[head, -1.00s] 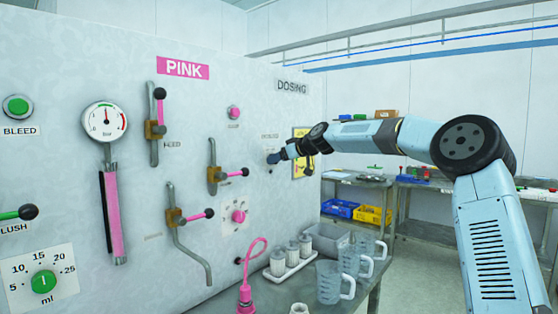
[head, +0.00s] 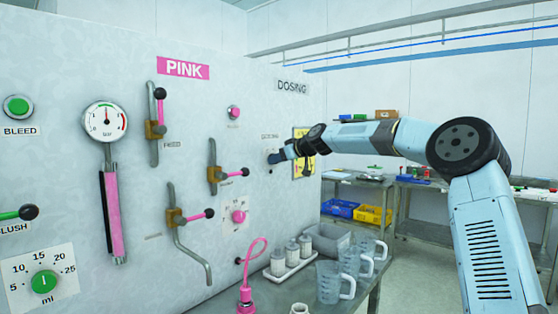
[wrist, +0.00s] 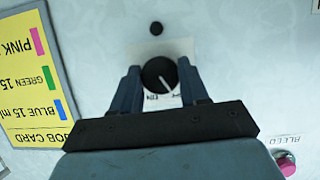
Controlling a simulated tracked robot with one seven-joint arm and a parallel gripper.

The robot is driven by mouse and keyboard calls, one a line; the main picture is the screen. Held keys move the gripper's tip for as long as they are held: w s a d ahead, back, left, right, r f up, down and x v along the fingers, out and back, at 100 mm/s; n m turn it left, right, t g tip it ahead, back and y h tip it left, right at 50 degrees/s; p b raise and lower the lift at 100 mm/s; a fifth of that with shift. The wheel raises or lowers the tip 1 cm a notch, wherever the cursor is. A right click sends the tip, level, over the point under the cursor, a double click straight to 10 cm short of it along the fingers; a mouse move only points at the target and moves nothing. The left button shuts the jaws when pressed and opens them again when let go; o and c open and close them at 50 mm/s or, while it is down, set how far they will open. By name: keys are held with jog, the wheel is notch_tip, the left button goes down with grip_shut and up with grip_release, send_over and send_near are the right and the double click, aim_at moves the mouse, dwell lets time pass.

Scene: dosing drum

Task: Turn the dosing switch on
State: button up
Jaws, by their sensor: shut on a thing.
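The dosing switch is a round black knob (wrist: 159,74) on a pale plate in the wrist view. A white line on it points down and slightly right, and small upside-down lettering shows below it, partly hidden. My gripper (wrist: 159,70) has one finger on each side of the knob and is shut on it. In the head view my gripper (head: 276,157) is at the panel below the DOSING sign (head: 292,88), and it hides most of the switch.
A yellow job card (wrist: 38,85) is on the panel beside the switch. A pink button (wrist: 286,162) is at the lower right of the wrist view. Below, a bench holds clear jugs (head: 328,282) and a white bottle rack (head: 289,265). Pink-handled valves (head: 230,173) are left on the panel.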

jog(key=shift+c, duration=0.4)
jog(key=m+g+y, duration=0.1)
jog(key=m, duration=0.1)
jog(key=m+g+y, duration=0.1)
jog(key=m, duration=0.2)
jog(key=m+g+y, duration=0.1)
jog(key=m+y, duration=0.1)
jog(key=m, duration=0.1)
jog(key=shift+w+d+f+g, duration=0.15)
jog(key=shift+w+d+g, duration=0.05)
jog(key=shift+w+g, duration=0.1)
jog(key=shift+m, duration=0.3)
dwell(0.4)
jog(key=o, duration=1.1)
jog(key=shift+c, duration=0.2)
jog(key=v, duration=1.3)
jog(key=shift+d, duration=0.4)
jog(key=shift+s+a+f, duration=0.1)
jog(key=shift+s+f, duration=0.05)
jog(key=shift+s, duration=0.1)
